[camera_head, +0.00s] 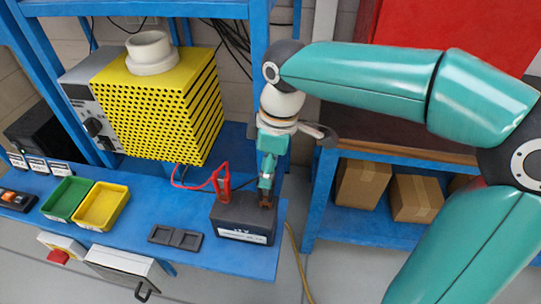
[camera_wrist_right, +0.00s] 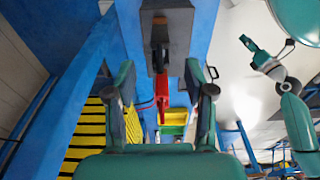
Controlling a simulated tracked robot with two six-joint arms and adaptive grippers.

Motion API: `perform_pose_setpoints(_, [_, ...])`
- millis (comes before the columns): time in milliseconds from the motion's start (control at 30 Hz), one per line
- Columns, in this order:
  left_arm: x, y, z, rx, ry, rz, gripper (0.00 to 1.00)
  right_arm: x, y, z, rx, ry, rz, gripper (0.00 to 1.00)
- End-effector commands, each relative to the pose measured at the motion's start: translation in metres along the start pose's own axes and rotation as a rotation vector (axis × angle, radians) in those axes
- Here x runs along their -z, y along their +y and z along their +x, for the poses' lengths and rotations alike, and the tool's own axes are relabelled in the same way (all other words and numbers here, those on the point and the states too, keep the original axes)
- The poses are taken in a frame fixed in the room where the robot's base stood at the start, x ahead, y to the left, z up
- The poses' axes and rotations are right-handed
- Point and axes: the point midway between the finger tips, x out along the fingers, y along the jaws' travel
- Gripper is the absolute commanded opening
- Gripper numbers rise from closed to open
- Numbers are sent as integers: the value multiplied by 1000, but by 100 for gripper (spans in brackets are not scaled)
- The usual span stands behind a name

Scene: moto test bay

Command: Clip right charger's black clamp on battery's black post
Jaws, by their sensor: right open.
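The dark battery (camera_head: 243,222) stands at the right end of the blue bench; it also shows at the top of the right wrist view (camera_wrist_right: 180,22). A red clamp (camera_head: 221,181) stands upright at its left post. The black clamp (camera_wrist_right: 159,42) is at the battery's other post; a dark brownish part of it (camera_head: 266,199) shows below my right gripper (camera_head: 267,180). I cannot tell whether its jaws grip the post. My right gripper is open, with its fingers apart on either side of the clamp. My left gripper (camera_wrist_right: 250,43) is small and distant in the wrist view.
The yellow perforated charger (camera_head: 150,110) carries a white cup (camera_head: 149,48). Green (camera_head: 67,197) and yellow (camera_head: 101,206) trays stand at left. A flat black holder (camera_head: 175,237) lies left of the battery. A blue upright (camera_head: 258,60) rises behind; cardboard boxes (camera_head: 362,183) sit right.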

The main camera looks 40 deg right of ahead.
Motion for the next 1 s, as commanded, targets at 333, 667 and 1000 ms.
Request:
perform_pose_setpoints(333, [0,0,0,0,0,0,40,0,0,-32,0,0,0,54])
perform_pose_setpoints(667, [0,0,0,0,0,0,40,0,0,-31,1,-1,0,54])
perform_pose_setpoints(1000, [0,8,-22,0,0,0,40,3,0,-55,0,0,0,54])
